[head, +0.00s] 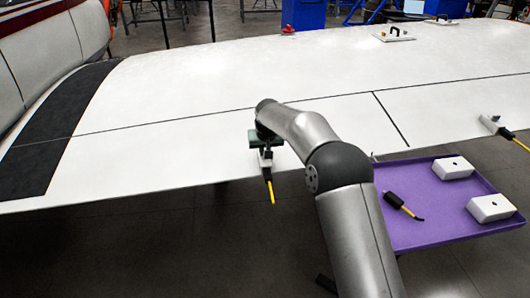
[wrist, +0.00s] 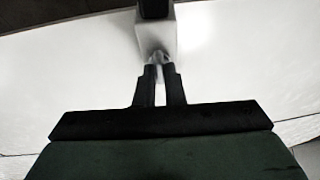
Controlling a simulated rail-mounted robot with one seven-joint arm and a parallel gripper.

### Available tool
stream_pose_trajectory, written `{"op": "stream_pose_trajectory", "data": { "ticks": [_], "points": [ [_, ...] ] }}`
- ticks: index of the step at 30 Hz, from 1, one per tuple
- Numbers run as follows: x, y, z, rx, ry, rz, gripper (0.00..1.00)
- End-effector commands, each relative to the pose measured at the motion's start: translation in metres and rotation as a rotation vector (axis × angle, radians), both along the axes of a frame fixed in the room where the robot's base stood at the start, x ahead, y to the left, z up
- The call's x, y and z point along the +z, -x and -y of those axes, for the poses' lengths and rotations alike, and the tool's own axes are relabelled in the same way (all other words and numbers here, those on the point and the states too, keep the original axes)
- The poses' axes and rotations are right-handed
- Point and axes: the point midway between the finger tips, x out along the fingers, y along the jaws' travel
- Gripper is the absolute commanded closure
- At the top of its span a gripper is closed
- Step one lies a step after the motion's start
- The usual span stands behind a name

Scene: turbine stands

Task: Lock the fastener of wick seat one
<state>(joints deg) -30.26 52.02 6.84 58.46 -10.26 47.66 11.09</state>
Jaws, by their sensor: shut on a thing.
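A white block-shaped seat (head: 266,161) sits at the near edge of the large white panel, with a yellow rod (head: 271,191) sticking out toward me. My gripper (head: 265,150) is right at this seat. In the wrist view the white block (wrist: 157,38) is straight ahead, with a dark part (wrist: 153,8) at its far end. The two black fingers of my gripper (wrist: 158,64) are close together on a small grey metal piece (wrist: 159,56) at the block's near face, seemingly the fastener. The fingertips partly hide it, so its lock position cannot be told.
A similar white seat (head: 491,122) with a yellow rod stands farther right on the panel (head: 200,110). A purple tray (head: 430,233) at lower right holds two white blocks (head: 490,208) and a black-and-yellow tool (head: 401,205).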

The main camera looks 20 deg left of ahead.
Motion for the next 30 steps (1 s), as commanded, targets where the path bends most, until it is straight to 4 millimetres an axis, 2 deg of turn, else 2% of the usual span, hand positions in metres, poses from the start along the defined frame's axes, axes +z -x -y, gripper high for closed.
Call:
{"op": "stream_pose_trajectory", "data": {
  "ticks": [9,12,23,26,30],
  "points": [
    [0.0,0.0,0.0,-0.024,-0.001,-0.002,1.0],
    [0.0,0.0,0.0,-0.023,0.0,-0.001,0.69],
    [0.004,0.001,0.0,-0.022,-0.001,0.001,0.69],
    [0.014,0.005,0.002,-0.022,-0.003,0.002,0.69],
    [0.041,0.015,0.007,-0.021,-0.003,0.004,0.69]
  ]
}}
